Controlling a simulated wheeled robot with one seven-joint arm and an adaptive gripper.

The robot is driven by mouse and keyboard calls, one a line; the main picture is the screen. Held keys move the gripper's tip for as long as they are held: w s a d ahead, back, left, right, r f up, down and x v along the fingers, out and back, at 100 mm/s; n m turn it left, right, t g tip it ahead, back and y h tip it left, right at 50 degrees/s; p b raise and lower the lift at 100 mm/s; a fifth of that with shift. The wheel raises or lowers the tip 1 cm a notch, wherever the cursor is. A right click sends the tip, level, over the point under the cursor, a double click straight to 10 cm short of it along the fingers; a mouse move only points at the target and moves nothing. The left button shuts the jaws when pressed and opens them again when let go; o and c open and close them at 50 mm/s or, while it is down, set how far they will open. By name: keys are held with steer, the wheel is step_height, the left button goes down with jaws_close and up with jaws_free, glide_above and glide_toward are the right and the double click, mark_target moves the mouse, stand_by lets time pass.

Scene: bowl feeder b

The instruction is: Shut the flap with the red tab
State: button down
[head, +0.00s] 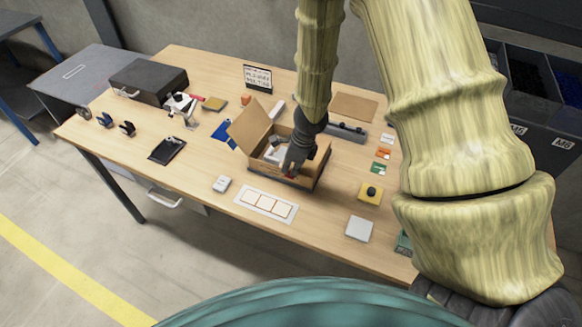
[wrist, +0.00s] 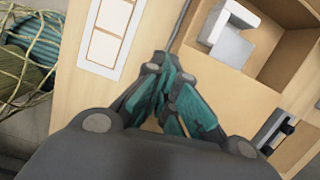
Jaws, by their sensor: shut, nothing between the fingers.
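An open cardboard box (head: 318,180) stands on the table in the head view. One tan flap (head: 249,125) stands raised at its back left. A small red patch (head: 290,177) shows beside my fingertips at the front of the box; I cannot tell if it is the tab. My gripper (head: 289,169) points down over the front part of the box. In the wrist view my gripper (wrist: 173,88) is shut and empty, beside the box's open interior (wrist: 285,62). A white part (wrist: 232,42) lies inside. No red tab is clear in the wrist view.
A white card with square panels (head: 266,205) lies in front of the box. A small white block (head: 221,184) is to its left. A dark case (head: 148,80) stands back left.

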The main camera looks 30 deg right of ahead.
steer(key=shift+r, duration=0.15)
steer(key=shift+r+p, duration=0.7)
steer(key=shift+p, duration=0.2)
steer(key=shift+s+r+p, duration=0.1)
steer(key=shift+r+p, duration=0.3)
steer(key=shift+p, duration=0.3)
steer(key=r+n+p, duration=0.1)
steer(key=p, duration=0.2)
steer(key=r+n+p, duration=0.1)
steer(key=r+p, duration=0.1)
steer(key=p, duration=0.1)
steer(key=shift+s+r+g, duration=0.2)
steer(key=shift+s+g, duration=0.1)
steer(key=shift+s, duration=0.1)
steer(key=shift+w+a+r+m, duration=0.2)
steer(key=shift+w+m, duration=0.2)
steer(key=shift+w, duration=0.05)
steer(key=shift+w+a+r+m, duration=0.15)
steer(key=shift+w+m, duration=0.25)
steer(key=w+a+r+b, duration=0.1)
steer(key=w+a+r, duration=0.2)
steer(key=r, duration=0.3)
steer(key=shift+w+a+b, duration=0.4)
steer(key=shift+w, duration=0.45)
